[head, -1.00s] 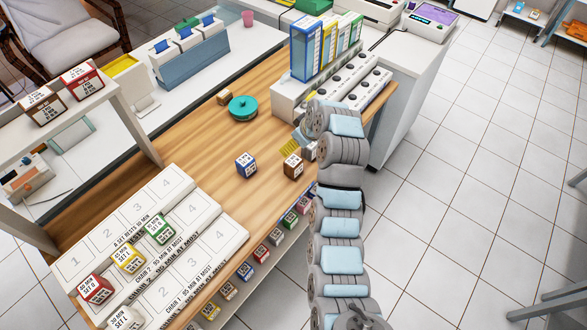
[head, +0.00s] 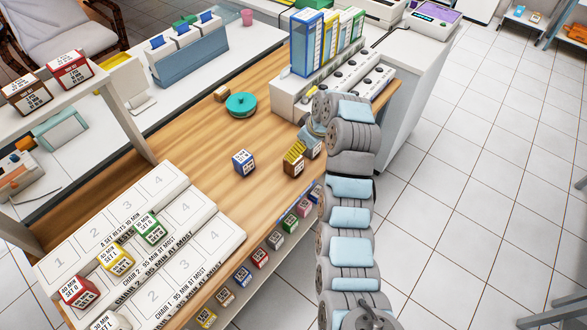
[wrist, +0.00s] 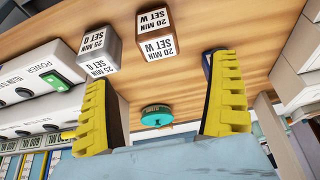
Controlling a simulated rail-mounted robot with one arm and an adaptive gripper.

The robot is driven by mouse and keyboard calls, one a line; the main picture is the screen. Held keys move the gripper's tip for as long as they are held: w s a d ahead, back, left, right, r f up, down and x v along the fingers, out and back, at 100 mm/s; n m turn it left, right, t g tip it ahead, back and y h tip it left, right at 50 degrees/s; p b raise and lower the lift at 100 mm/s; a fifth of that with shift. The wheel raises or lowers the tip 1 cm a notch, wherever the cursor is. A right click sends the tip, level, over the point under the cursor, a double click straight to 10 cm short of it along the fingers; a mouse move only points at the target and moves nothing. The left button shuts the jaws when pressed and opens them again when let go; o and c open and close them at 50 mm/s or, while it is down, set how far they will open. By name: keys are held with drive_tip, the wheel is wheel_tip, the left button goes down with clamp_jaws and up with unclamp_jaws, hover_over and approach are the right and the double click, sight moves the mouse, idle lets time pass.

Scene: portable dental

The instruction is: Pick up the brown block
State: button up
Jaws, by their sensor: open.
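The brown block (head: 292,168) stands on the wooden bench, with white label faces. In the wrist view the brown block (wrist: 155,27) reads "20 MIN SET W" and lies beyond the fingertips, between their lines. My gripper (head: 296,152) is close beside and above it in the head view, partly covering its upper edge. In the wrist view my gripper (wrist: 160,68) is open, its yellow ridged fingers wide apart with nothing between them. Contact with the block does not show.
A grey block (wrist: 97,48) stands right beside the brown one. A blue block (head: 243,162) stands to the left, partly hidden behind a finger in the wrist view. A teal round container (head: 241,105) sits farther back. A white switch unit (head: 290,98) stands behind my gripper.

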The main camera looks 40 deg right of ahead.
sight(294, 164)
drive_tip(key=x, duration=0.6)
drive_tip(key=shift+f, duration=0.35)
drive_tip(key=shift+b+x, duration=0.5)
drive_tip(key=shift+x, duration=2.5)
drive_tip(key=shift+d, duration=0.1)
drive_tip(key=shift+c, duration=0.5)
drive_tip(key=c, duration=1.2)
